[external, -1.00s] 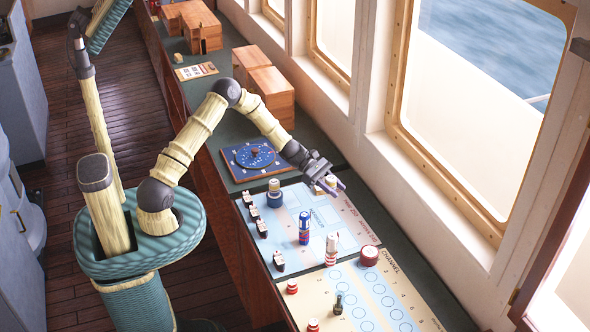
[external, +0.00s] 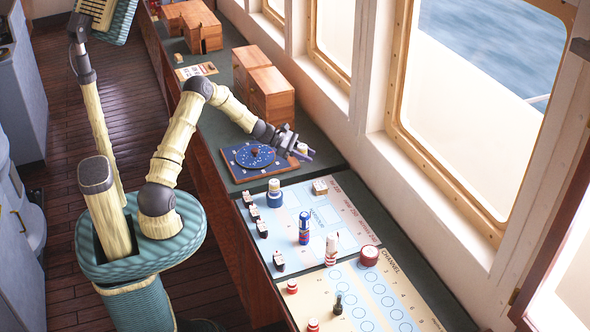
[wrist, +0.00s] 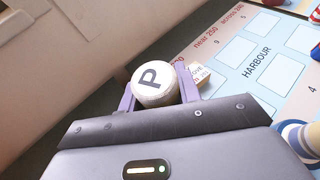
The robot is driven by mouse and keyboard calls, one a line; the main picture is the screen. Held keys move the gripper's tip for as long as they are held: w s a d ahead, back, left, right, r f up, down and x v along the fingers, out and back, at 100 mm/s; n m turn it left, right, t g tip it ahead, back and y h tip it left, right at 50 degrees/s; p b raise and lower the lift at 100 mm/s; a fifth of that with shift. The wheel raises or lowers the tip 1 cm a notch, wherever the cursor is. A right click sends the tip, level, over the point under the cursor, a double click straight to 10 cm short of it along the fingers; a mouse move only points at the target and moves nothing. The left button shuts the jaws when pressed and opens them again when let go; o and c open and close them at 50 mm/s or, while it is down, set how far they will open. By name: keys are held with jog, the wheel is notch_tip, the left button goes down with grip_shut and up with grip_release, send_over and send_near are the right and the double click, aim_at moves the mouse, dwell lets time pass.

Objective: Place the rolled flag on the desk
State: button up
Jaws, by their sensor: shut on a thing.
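A small pale roll with a dark P on its round end, the rolled flag (wrist: 155,84), stands between my two purple fingers in the wrist view. My gripper (wrist: 156,88) is shut on it. In the external view my gripper (external: 301,153) and the roll's light top (external: 302,148) are above the green desk (external: 318,145), beyond the far edge of the HARBOUR board. Its lower part is hidden, so I cannot tell its exact height above the desk.
The blue HARBOUR board (external: 327,222) carries several cylinders and a small wooden block (external: 320,187), which also shows behind my finger in the wrist view (wrist: 203,74). A blue dial board (external: 240,157) lies left of my gripper. Wooden boxes (external: 271,96) stand farther back. The window wall is at right.

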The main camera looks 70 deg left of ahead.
jog(key=s+a+n+y, duration=0.1)
jog(key=s+a, duration=0.2)
jog(key=a, duration=0.4)
jog(key=s+a+n+t+y+b, duration=0.1)
jog(key=s+a+n+y, duration=0.1)
jog(key=a, duration=0.5)
jog(key=s+a+n+t+y, duration=0.1)
jog(key=s+a, duration=0.3)
jog(key=a, duration=0.3)
jog(key=shift+s+f+y+b, duration=0.15)
jog(key=shift+s+y+b, duration=0.1)
jog(key=shift+y+b, duration=0.1)
jog(key=s+a+n+y+b, duration=0.1)
jog(key=s+a+n+y, duration=0.3)
jog(key=s+a, duration=1)
jog(key=shift+s+a+r+t, duration=0.2)
jog(key=shift+s+a+t, duration=0.2)
jog(key=shift+a, duration=0.05)
send_over(220, 145)
jog(key=shift+a+f+p, duration=0.15)
jog(key=shift+f+p, duration=0.2)
jog(key=shift+f, duration=2.8)
jog(key=shift+f+p, duration=0.4)
jog(key=shift+f, duration=1.45)
jog(key=shift+f, duration=0.25)
